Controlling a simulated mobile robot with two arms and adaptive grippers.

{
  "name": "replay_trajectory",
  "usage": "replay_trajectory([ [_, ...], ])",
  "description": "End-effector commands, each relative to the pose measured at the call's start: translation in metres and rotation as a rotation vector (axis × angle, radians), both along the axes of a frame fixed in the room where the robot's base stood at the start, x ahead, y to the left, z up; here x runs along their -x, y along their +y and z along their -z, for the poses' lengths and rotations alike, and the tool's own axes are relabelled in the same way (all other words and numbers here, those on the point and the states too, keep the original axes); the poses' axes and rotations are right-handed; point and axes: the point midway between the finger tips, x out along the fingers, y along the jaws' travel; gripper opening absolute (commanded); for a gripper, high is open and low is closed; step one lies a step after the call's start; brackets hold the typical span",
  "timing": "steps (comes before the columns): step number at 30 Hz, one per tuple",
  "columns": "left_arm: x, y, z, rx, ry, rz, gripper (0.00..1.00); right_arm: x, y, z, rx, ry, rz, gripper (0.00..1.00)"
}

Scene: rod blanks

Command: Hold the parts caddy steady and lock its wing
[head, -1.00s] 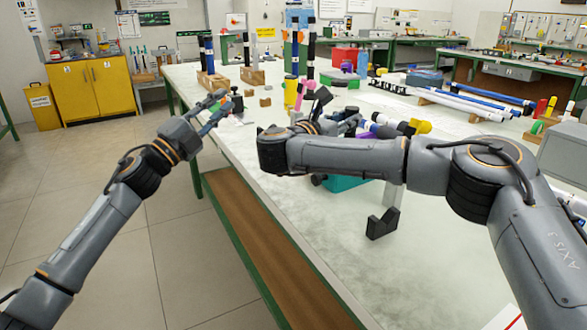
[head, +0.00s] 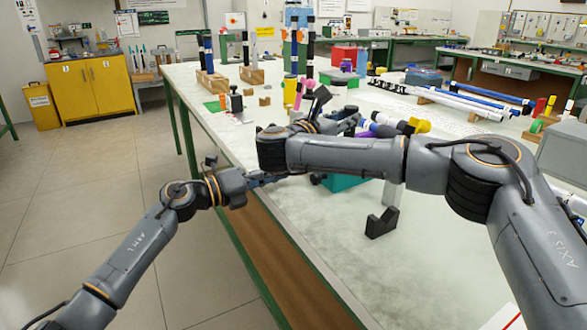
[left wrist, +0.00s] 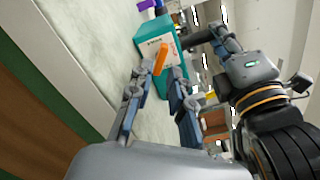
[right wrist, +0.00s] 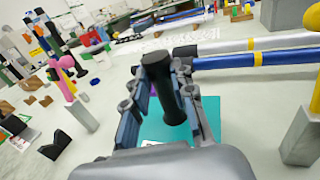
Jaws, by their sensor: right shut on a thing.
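The teal parts caddy (head: 345,182) stands on the bench, mostly hidden behind my right arm in the head view. In the left wrist view its teal side (left wrist: 174,72) carries a white label, and an orange wing (left wrist: 160,58) sticks out in front of it. My right gripper (right wrist: 168,62) is shut on the caddy's black upright handle (right wrist: 164,88), above the teal body. My left gripper (left wrist: 157,84) is open, its fingers pointing at the caddy, with the orange wing ahead between them. I cannot tell whether either finger touches the wing.
A black angled block (head: 382,222) and a grey upright block (head: 391,192) stand near the caddy. Long blue and white rods (head: 470,100) lie further back. Wooden blocks with upright rods (head: 252,75) stand at the far left.

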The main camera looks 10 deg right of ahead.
Motion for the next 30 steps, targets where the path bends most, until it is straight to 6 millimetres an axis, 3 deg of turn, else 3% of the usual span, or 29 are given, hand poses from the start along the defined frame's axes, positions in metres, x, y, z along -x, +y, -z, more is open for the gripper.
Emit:
replay_trajectory([
  [3,-0.007,-0.021,-0.001,0.001,0.001,0.001,0.2,0.0,0.0,0.0,0.0,0.0,0.0,0.0],
  [9,-0.013,-0.037,0.0,0.0,0.0,0.0,0.2,0.0,0.0,0.0,0.0,0.0,0.001,0.0],
  [20,-0.014,-0.04,0.0,0.0,0.0,0.0,0.2,0.0,0.0,0.0,0.0,0.0,0.001,0.0],
  [23,-0.014,-0.04,0.0,0.0,0.0,0.0,0.0,0.0,0.0,0.0,0.0,0.0,0.001,0.0],
  [30,-0.014,-0.04,0.0,-0.001,-0.002,-0.001,0.0,0.0,0.0,0.0,0.0,0.0,0.001,0.0],
])
